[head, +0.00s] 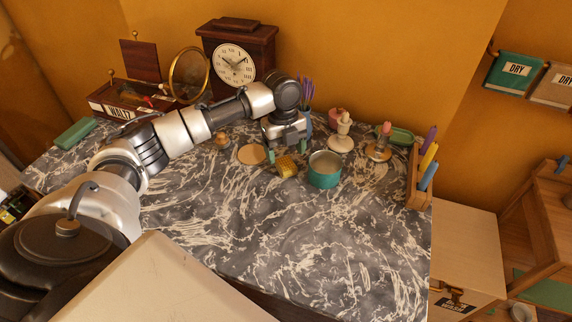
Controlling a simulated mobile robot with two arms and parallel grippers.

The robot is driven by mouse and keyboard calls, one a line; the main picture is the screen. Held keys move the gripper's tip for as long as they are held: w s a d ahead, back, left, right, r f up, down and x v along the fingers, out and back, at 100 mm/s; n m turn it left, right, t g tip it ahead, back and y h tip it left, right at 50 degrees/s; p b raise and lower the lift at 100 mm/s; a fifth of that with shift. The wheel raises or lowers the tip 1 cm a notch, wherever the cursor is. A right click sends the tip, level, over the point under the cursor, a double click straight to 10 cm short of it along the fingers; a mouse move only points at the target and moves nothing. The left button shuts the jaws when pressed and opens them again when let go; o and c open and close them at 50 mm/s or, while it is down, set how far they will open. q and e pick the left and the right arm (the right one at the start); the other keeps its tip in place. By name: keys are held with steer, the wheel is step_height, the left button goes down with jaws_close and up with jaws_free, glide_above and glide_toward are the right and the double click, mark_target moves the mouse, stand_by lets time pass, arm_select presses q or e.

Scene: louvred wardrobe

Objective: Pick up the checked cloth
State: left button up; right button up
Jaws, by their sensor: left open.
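A small yellow checked cloth (287,166) lies bunched on the dark marbled tabletop (290,235), left of a teal pot. My left gripper (287,151) points down just behind and above the cloth in the picture. Its fingers are apart, and I see nothing held between them. I cannot tell whether the fingertips touch the cloth. My right gripper is out of view.
The teal pot (324,170) stands close right of the cloth, and a round tan disc (251,155) lies close left. A clock (234,63), two figurines and a wooden rack (419,178) stand farther off. The front tabletop is clear.

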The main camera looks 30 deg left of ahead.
mark_target(286, 163)
arm_select(q)
steer(key=shift+d+f+p, duration=0.1)
steer(key=shift+f+p, duration=0.45)
steer(key=shift+f, duration=1.65)
steer(key=shift+c, duration=0.3)
steer(key=c, duration=0.9)
